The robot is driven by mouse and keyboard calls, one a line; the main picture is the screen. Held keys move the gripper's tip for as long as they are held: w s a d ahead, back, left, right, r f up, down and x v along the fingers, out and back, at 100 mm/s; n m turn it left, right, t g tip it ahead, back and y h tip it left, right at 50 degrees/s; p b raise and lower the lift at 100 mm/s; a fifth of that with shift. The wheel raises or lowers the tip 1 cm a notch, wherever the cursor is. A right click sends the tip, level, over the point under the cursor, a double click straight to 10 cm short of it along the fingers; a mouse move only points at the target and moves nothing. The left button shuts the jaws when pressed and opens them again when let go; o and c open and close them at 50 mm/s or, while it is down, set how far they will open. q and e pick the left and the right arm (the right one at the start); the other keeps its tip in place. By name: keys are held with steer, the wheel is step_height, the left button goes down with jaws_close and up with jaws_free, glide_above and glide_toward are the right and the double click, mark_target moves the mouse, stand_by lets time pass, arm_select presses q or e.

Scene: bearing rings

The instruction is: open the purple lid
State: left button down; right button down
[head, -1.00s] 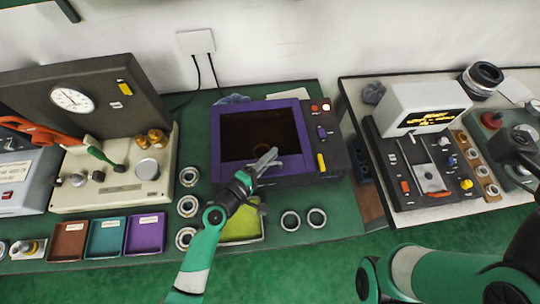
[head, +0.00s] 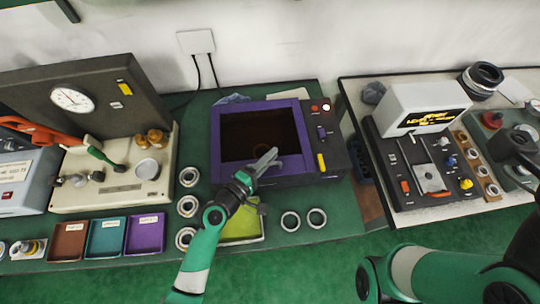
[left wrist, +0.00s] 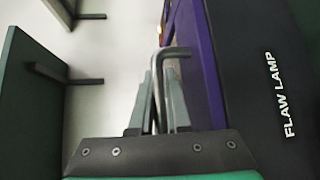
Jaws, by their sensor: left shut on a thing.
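The purple lid (head: 216,150) is a purple frame around a dark window on the dark box in the middle of the bench in the head view. It lies down over the box, and a faint orange ring shows through the window. My left gripper (head: 268,160) is at the lid's front edge. In the left wrist view its fingers (left wrist: 160,85) are shut on a bent grey metal handle (left wrist: 156,62), beside the purple side of the lid (left wrist: 198,60). My right arm shows at the lower right of the head view, but its gripper does not.
The box's panel (head: 328,140) carries buttons and a yellow switch to the right of the lid. A lime tray (head: 240,228) lies below my left gripper, with bearing rings (head: 290,221) beside it. A gauge machine (head: 110,170) stands left; another device (head: 425,150) stands right.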

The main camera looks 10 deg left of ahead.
arm_select(q)
steer(key=shift+n+g, duration=0.7)
steer(key=shift+g, duration=0.2)
steer(key=r+p, duration=0.3)
steer(key=p, duration=0.2)
steer(key=w+r+p, duration=0.1)
steer(key=r+p, duration=0.3)
steer(key=p, duration=0.2)
steer(key=shift+w+a, duration=0.15)
steer(key=shift+w, duration=0.05)
steer(key=w+a+r+n+g+p, duration=0.1)
steer(key=w+r+n+g+p, duration=0.1)
steer(key=w+r+p, duration=0.3)
steer(key=shift+a+r+g+y+p, duration=0.2)
steer(key=shift+r+g+y+p, duration=0.1)
steer(key=shift+r+g+p, duration=0.55)
steer(key=shift+f, duration=0.2)
